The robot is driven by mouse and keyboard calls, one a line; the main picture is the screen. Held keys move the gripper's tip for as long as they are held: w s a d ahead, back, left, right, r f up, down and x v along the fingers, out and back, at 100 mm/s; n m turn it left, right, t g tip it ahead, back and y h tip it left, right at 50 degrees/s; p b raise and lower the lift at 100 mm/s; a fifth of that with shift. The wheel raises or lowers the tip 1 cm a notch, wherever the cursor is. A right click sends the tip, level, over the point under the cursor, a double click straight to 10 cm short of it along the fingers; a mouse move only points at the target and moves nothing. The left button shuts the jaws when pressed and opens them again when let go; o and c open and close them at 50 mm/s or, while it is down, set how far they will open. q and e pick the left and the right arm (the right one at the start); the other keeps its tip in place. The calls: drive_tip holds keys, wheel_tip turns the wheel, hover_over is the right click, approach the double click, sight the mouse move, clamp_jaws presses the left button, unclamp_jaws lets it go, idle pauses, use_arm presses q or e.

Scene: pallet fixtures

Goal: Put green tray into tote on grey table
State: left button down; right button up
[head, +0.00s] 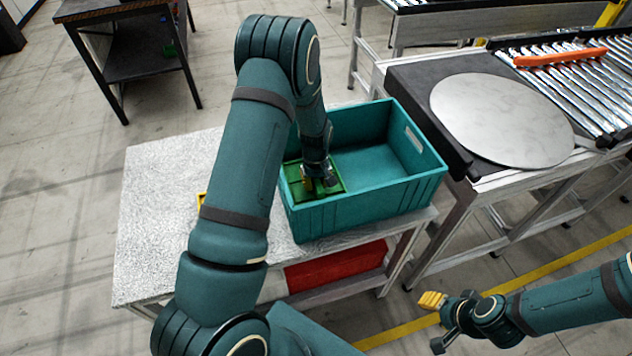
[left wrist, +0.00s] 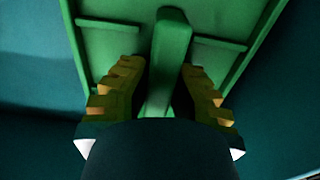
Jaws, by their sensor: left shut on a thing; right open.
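The teal tote (head: 372,211) stands on the right part of the grey table (head: 160,210). The green tray (head: 293,180) is inside the tote's walls, at its left end; I cannot tell whether it rests on the tote floor. My left gripper (head: 320,185) reaches down into the tote and is shut on the tray. In the left wrist view the fingers (left wrist: 162,85) stand either side of a raised green bar on the tray (left wrist: 105,45). The arm hides part of the tote's left end. My right gripper (head: 436,323) is open and empty, low at the right.
A yellow thing (head: 201,199) shows partly behind my left arm on the table. A red bin (head: 335,267) sits on the shelf below. A roller conveyor (head: 570,70) with an orange bar (head: 560,58) and a round metal plate (head: 500,120) stands to the right.

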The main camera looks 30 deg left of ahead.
use_arm(q)
drive_tip(key=c, duration=1)
unclamp_jaws()
drive_tip(key=shift+f, duration=0.15)
drive_tip(key=shift+r, duration=0.2)
drive_tip(key=shift+r, duration=0.35)
wheel_tip(320, 180, up, 11)
drive_tip(key=shift+r+p, duration=0.15)
drive_tip(key=shift+p, duration=0.35)
